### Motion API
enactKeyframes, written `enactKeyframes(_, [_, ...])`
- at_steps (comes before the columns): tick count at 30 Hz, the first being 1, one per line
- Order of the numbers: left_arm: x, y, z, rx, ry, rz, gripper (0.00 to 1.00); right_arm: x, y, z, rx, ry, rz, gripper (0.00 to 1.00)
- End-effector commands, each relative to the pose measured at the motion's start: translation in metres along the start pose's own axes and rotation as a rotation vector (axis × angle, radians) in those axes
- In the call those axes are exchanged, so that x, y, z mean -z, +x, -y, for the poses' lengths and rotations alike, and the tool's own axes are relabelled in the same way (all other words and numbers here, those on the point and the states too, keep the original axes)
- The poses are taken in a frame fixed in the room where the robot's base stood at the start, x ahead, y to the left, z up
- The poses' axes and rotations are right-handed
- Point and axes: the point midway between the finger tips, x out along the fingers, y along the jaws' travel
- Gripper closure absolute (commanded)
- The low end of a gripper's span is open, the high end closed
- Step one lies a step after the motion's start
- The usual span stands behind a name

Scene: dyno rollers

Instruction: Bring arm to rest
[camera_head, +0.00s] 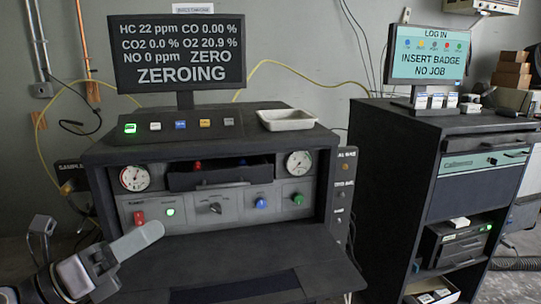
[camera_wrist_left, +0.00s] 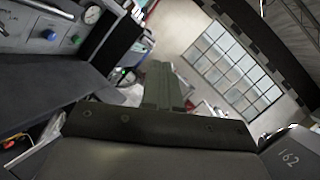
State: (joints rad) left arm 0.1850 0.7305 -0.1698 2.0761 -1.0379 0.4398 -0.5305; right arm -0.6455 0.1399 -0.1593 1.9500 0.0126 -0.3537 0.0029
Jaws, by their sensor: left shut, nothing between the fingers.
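My left gripper (camera_head: 152,233) comes in from the lower left in the head view. Its light grey fingers are shut together with nothing between them, in front of the left part of the analyser bench (camera_head: 95,155). The fingers also show in the left wrist view (camera_wrist_left: 163,85), pointing away over the floor, and they hold nothing. I cannot tell whether the fingers touch the bench, but they appear apart from it. My right gripper is in neither view.
The bench has a monitor (camera_head: 180,52) reading "ZEROING", a white tray (camera_head: 286,120), gauges and coloured knobs. Its dark shelf (camera_head: 230,255) is bare. A dark cabinet (camera_head: 385,180) with a "LOG IN" screen (camera_head: 430,55) stands at right. A yellow cable (camera_head: 300,72) runs along the wall.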

Motion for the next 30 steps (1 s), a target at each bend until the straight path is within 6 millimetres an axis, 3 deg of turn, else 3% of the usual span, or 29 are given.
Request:
enactKeyframes(1, [0.015, -0.006, -0.014, -0.030, -0.203, 0.075, 1.00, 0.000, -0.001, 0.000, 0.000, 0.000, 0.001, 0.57])
enactKeyframes(5, [0.051, -0.031, -0.054, -0.132, -0.697, 0.281, 1.00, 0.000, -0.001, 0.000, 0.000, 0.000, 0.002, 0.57])
enactKeyframes(8, [0.094, -0.059, -0.086, -0.239, -1.067, 0.451, 1.00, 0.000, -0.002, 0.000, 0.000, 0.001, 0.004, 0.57])
enactKeyframes(13, [0.197, -0.122, -0.122, -0.465, -1.660, 0.772, 1.00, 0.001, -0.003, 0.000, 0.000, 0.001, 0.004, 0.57])
enactKeyframes(18, [0.293, -0.175, -0.118, -0.668, -2.077, 1.058, 1.00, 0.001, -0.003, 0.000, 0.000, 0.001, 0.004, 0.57])
enactKeyframes(21, [0.332, -0.194, -0.107, -0.751, -2.224, 1.177, 1.00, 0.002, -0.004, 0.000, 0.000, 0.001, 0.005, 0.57])
enactKeyframes(25, [0.357, -0.207, -0.097, -0.809, -2.320, 1.260, 1.00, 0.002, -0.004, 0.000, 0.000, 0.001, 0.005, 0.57])
enactKeyframes(30, [0.362, -0.209, -0.095, -0.820, -2.342, 1.279, 1.00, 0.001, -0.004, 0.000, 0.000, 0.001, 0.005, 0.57])
